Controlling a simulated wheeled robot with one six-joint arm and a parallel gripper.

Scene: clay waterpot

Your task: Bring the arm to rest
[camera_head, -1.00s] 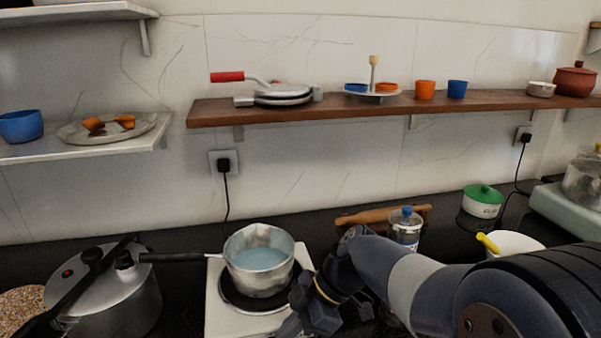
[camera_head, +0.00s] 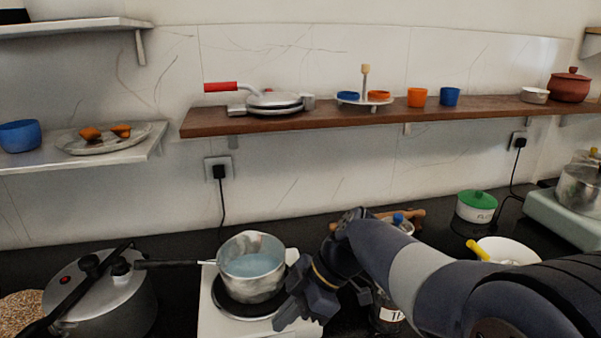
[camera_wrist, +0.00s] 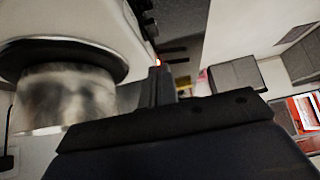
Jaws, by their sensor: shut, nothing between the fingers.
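My gripper (camera_head: 283,317) is at the bottom middle of the head view, low beside the right front of the white hot plate. It is shut and holds nothing. In the wrist view its dark fingers (camera_wrist: 162,84) point away, close together. My arm reaches in from the lower right. A metal saucepan (camera_head: 253,270) with bluish liquid stands on the hot plate (camera_head: 212,318), left of my gripper and apart from it. The pan also shows in the wrist view (camera_wrist: 65,98), at the left.
A pressure cooker (camera_head: 110,295) stands left of the hot plate. A jar (camera_head: 388,318) is partly hidden behind my arm. A white bowl (camera_head: 512,247) and a green-lidded pot (camera_head: 476,207) stand to the right. A wooden shelf (camera_head: 330,117) runs above the counter.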

